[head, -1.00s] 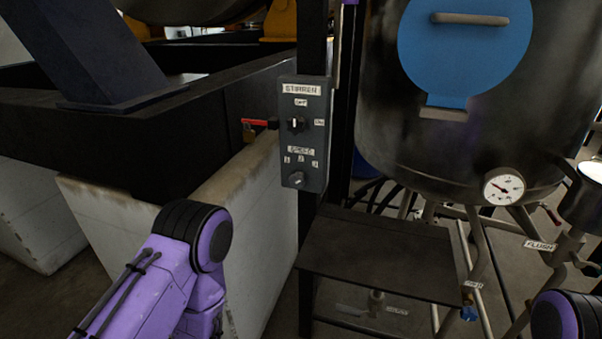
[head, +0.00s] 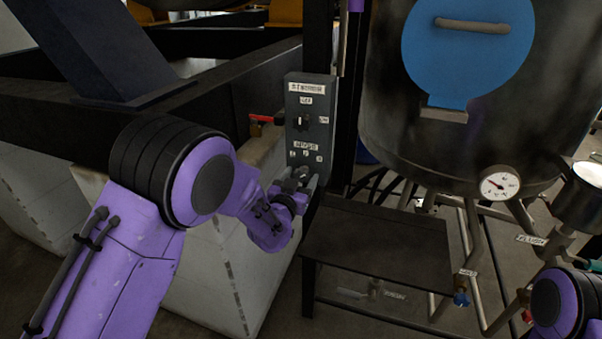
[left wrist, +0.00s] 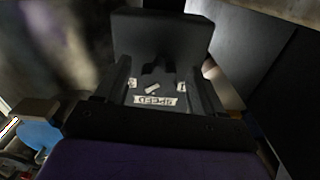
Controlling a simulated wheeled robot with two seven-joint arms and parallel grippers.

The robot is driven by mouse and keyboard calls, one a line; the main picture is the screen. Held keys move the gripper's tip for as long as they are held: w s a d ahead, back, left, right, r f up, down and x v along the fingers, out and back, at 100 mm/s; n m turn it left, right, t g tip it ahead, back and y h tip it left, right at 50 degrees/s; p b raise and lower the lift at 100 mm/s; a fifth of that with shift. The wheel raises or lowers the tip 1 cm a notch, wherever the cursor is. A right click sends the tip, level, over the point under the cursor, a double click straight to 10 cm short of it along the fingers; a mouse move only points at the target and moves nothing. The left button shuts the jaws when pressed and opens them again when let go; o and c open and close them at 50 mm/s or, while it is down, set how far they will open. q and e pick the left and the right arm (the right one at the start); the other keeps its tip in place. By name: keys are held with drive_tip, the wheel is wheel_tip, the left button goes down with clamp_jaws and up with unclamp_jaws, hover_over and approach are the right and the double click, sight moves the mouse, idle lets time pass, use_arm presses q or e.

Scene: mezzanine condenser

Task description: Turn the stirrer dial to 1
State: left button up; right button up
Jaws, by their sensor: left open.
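The grey stirrer box (head: 310,125) is fixed to a dark post in the head view. Its upper switch (head: 302,121) is uncovered, and the lower speed dial (head: 302,173) is partly hidden by my left gripper (head: 304,182). The gripper's open fingers are at the box's lower end, around the dial's place. In the left wrist view, the fingers (left wrist: 157,85) stand either side of the upside-down speed label (left wrist: 155,100) and number tags. I cannot tell whether they touch the dial, nor which number it points to. My right gripper is out of view.
A red lever (head: 263,118) sticks out left of the box. A dark shelf (head: 375,245) stands below and to the right. A steel tank (head: 400,130) with a blue hatch and a gauge (head: 499,184) is at the right. A pale block (head: 215,270) lies behind my left arm.

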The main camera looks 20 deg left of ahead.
use_arm(q)
drive_tip(key=shift+w, duration=0.6)
drive_tip(key=c, duration=1)
drive_tip(key=shift+f+n, duration=0.1)
drive_tip(key=shift+n, duration=0.2)
drive_tip(key=shift+c, duration=0.2)
drive_tip(key=n+b, duration=0.1)
drive_tip(key=n, duration=0.3)
drive_tip(key=shift+s+d+n, duration=0.1)
drive_tip(key=shift+n, duration=0.2)
drive_tip(key=n+b, duration=0.1)
drive_tip(key=n, duration=0.4)
drive_tip(key=shift+f+n, duration=0.15)
drive_tip(key=shift+n, duration=0.15)
drive_tip(key=n+b, duration=0.2)
drive_tip(key=n, duration=0.2)
drive_tip(key=shift+d, duration=0.1)
drive_tip(key=shift+n+b, duration=1.3)
drive_tip(key=shift+n, duration=1.2)
drive_tip(key=shift+r, duration=0.2)
